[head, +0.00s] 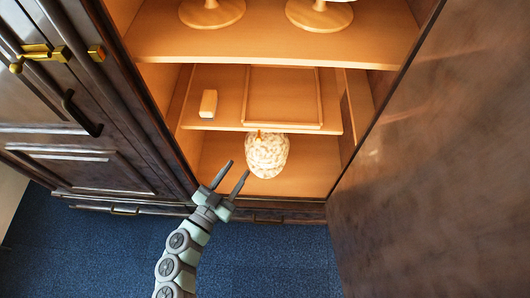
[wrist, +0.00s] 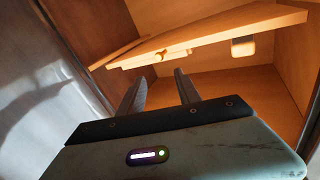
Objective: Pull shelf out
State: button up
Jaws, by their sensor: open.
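The wooden shelf (head: 225,122) sits inside an open, warmly lit cabinet, at middle height. A small knob (wrist: 175,53) shows at its front in the wrist view. A small white block (head: 208,103) is on the shelf at the left, and it also shows in the wrist view (wrist: 243,47). A pale patterned rounded object (head: 267,157) overlaps the shelf's front edge in the head view; what it rests on is unclear. My gripper (head: 238,168) is open and empty at the cabinet opening, below and in front of the shelf edge. Its fingers (wrist: 160,78) are apart from the knob.
A dark cabinet door (head: 440,160) stands open on the right. Closed dark panels with a brass handle (head: 45,55) and a black handle (head: 80,115) are on the left. Two stands (head: 320,14) are on the upper shelf. Blue carpet (head: 270,265) lies clear in front.

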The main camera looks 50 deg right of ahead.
jog(key=b+x, duration=0.1)
jog(key=x, duration=1)
jog(key=shift+f, duration=0.4)
jog(key=shift+w, duration=0.1)
jog(key=shift+c, duration=0.2)
grip_shut()
dwell(0.5)
